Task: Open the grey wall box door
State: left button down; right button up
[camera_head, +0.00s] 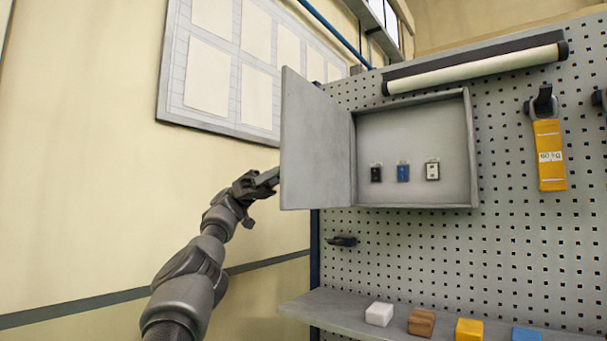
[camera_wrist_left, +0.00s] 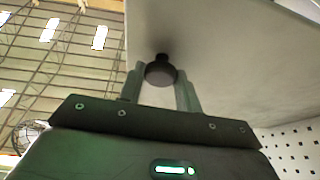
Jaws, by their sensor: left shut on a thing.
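The grey wall box (camera_head: 415,150) hangs on the pegboard. Its door (camera_head: 318,145) is hinged on the left side and stands wide open, swung out to the left. Inside the box hang a black tag, a blue tag and a white tag (camera_head: 432,170). My left gripper (camera_head: 268,180) is at the door's outer lower left edge. In the left wrist view, the fingers (camera_wrist_left: 161,88) are shut on the dark round door knob (camera_wrist_left: 161,72), with the pale door face (camera_wrist_left: 225,60) behind. The knob is hidden in the head view. My right gripper is not in view.
A shelf (camera_head: 345,312) below the box carries a white block (camera_head: 379,314), a brown block (camera_head: 421,322), a yellow block and a blue block. A yellow 60 kg tool (camera_head: 549,155) hangs at right. A framed board (camera_head: 235,70) is on the left wall.

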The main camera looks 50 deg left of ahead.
pick_arm(q)
jog(key=shift+a, duration=0.4)
jog(key=c, duration=1)
grip_release()
jog(key=shift+a+f, duration=0.1)
jog(key=shift+a, duration=0.1)
jog(key=shift+d, duration=0.1)
